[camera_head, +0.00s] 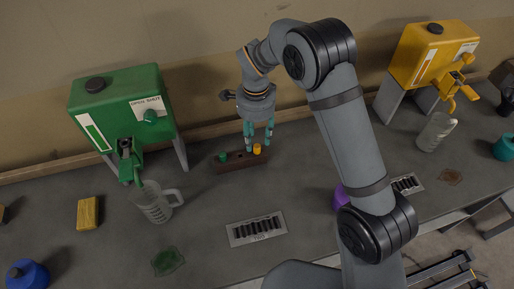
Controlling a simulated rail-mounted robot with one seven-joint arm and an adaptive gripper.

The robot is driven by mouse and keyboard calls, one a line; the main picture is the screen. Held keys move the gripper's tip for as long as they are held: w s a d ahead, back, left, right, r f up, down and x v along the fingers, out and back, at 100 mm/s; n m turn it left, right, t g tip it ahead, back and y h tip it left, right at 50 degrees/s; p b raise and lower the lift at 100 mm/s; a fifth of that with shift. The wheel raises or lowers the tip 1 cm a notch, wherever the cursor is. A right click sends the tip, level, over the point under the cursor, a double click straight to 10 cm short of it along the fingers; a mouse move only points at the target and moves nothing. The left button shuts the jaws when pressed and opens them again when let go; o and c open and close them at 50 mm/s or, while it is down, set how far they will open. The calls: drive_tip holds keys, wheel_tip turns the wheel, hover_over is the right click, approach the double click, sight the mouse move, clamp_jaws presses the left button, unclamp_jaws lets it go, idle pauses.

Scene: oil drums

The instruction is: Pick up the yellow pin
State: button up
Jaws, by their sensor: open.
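The yellow pin (257,148) stands upright in a dark brown block (229,165) near the back of the bench. A green pin (222,157) stands in the same block to its left. My gripper (259,148) points down, with its teal fingers spread apart on either side of the yellow pin's top. The fingers appear open; I cannot tell whether either touches the pin. The pin's lower part is hidden in the block.
A green drum (122,100) with a tap and a clear jug (155,203) stand left. A yellow drum (432,54) and another jug (436,131) stand right. A yellow sponge-like block (88,213) and a grated drain (257,229) lie on the bench.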

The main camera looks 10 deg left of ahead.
sight(256, 146)
wheel_tip(256, 146, down, 5)
drive_tip(key=shift+w+r+p, duration=0.1)
drive_tip(key=shift+w+p, duration=0.05)
drive_tip(key=shift+p, duration=0.9)
drive_tip(key=shift+c, duration=0.2)
clamp_jaws()
